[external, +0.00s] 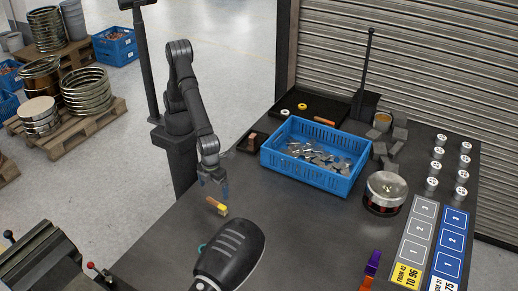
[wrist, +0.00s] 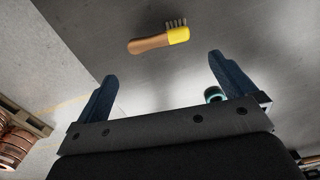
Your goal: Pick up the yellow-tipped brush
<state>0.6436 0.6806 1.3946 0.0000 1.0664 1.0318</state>
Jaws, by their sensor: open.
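The yellow-tipped brush (external: 216,206) lies on the dark table, with a brown wooden handle and a yellow head. In the wrist view the brush (wrist: 160,39) lies beyond the fingertips, its handle to the left and its bristles pointing up in the picture. My gripper (external: 216,188) hangs above the table just behind the brush in the external view. In the wrist view my gripper (wrist: 163,65) has its two blue fingers wide apart with nothing between them.
A blue crate (external: 314,183) of metal pieces stands right of my gripper. A large dark rounded device (external: 232,252) is in front of the brush. A teal round item (wrist: 213,95) sits near the right finger.

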